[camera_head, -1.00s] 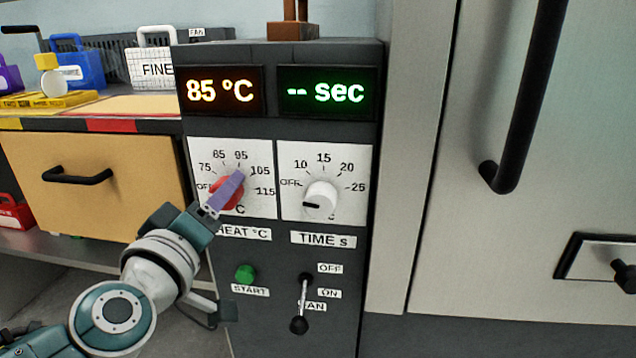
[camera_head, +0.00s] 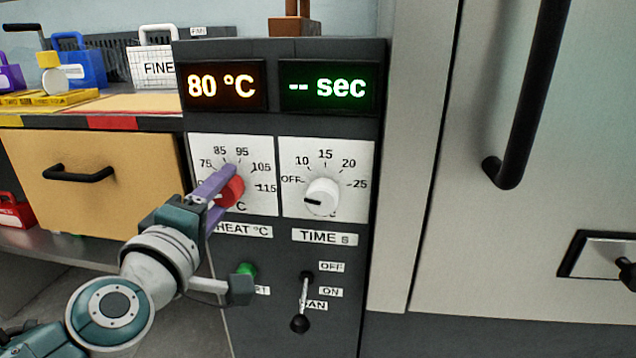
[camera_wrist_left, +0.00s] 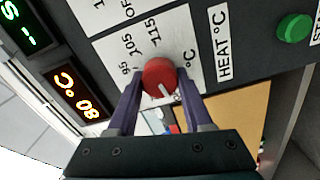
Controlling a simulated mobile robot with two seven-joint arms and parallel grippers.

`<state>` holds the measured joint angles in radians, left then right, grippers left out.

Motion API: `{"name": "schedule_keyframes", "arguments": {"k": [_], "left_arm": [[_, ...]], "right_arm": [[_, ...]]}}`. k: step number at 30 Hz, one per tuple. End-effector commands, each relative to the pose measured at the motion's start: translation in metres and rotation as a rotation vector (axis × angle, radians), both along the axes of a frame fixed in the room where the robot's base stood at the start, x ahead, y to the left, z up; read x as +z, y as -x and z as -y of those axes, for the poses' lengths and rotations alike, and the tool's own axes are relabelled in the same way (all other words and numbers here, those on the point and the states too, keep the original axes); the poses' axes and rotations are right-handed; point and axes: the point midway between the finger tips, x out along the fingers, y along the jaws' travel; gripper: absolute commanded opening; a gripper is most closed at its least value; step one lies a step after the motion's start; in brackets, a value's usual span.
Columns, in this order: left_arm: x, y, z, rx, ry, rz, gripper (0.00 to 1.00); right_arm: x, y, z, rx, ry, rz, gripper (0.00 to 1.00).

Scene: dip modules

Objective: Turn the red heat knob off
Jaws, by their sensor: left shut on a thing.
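The red heat knob (camera_head: 231,191) sits on a white dial plate on the dark control panel. Its display (camera_head: 222,86) reads 80 °C. My left gripper (camera_head: 218,187) is shut on the knob, coming from the lower left, and its purple fingers cover part of the dial and the OFF mark. In the left wrist view the red knob (camera_wrist_left: 159,77) lies between the two purple fingers, with a pale pointer on its face. My right gripper is not in view.
The white time knob (camera_head: 321,197) is right of the heat knob. Below are the green start button (camera_head: 246,270) and the fan lever (camera_head: 303,302). A long black handle (camera_head: 526,95) stands out from the cabinet at right. A drawer (camera_head: 95,205) is at left.

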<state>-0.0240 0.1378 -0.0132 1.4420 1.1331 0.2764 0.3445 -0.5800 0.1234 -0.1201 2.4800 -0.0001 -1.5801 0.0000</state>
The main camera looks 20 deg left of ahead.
Motion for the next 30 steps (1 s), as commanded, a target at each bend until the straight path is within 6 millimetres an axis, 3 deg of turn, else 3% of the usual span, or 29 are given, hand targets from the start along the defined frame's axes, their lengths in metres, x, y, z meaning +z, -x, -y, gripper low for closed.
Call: {"name": "schedule_keyframes", "arguments": {"k": [9, 10, 18, 26, 30], "left_arm": [[0.0, 0.0, 0.0, 0.0, 0.008, 0.001, 0.0], [0.0, 0.0, 0.0, 0.0, 0.008, 0.002, 0.52], [0.0, 0.0, 0.0, 0.0, 0.005, 0.001, 0.81], [0.0, 0.002, 0.0, 0.0, 0.004, 0.0, 0.81], [0.0, 0.016, 0.004, 0.0, 0.005, -0.002, 0.81]], "right_arm": [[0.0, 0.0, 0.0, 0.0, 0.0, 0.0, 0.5], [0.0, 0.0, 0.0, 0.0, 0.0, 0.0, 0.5], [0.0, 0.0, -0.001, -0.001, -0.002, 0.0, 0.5], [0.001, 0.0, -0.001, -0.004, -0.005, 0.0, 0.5], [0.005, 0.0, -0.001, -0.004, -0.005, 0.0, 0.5]]}}
